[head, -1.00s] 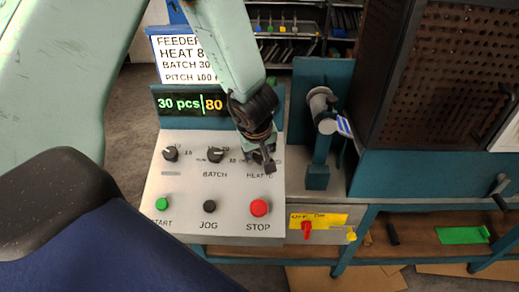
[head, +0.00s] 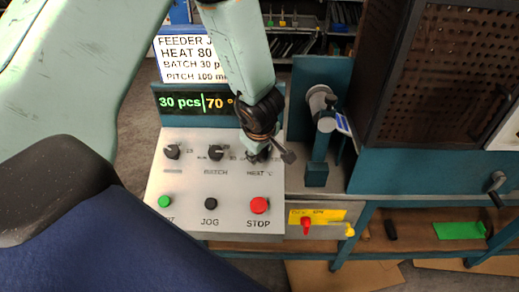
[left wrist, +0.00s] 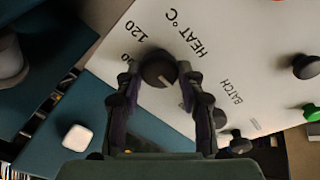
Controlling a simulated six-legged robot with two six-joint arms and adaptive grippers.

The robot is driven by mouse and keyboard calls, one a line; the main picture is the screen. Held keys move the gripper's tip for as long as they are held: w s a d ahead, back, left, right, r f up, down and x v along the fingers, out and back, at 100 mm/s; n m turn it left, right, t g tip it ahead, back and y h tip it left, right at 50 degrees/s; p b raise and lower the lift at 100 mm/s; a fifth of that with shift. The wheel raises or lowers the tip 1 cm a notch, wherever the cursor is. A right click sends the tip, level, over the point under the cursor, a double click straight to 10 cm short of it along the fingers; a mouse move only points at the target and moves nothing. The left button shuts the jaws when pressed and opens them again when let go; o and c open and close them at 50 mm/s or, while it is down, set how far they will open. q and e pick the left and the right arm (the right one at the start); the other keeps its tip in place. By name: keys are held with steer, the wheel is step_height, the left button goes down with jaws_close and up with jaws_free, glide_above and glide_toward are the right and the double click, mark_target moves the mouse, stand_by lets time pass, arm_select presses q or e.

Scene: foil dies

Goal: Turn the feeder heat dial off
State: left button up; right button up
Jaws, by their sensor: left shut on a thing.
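The feeder's sloped white panel (head: 185,228) carries three black dials in a row. The heat dial is at the right end, mostly hidden by my left gripper (head: 262,150) in the head view. In the left wrist view the heat dial (left wrist: 158,70) sits between the two fingers of my left gripper (left wrist: 158,82), which are shut on it. The "HEAT °C" label and part of its scale, with 120, show beside it. The display (head: 195,103) reads "30 pcs" and "70 °". My right gripper is not in view.
The batch dial (head: 215,152) and another dial (head: 172,151) are to the left. Below are green START (head: 164,201), black JOG (head: 210,202) and red STOP (head: 259,205) buttons. A sign (head: 188,60) stands behind, reading HEAT 80. A perforated cabinet (head: 450,80) stands at right.

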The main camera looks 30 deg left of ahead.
arm_select(q)
steer(key=o, duration=1.2)
steer(key=shift+c, duration=0.2)
steer(key=v, duration=1.2)
steer(key=shift+s+d+f, duration=0.1)
steer(key=shift+s+d, duration=0.05)
steer(key=shift+d, duration=0.05)
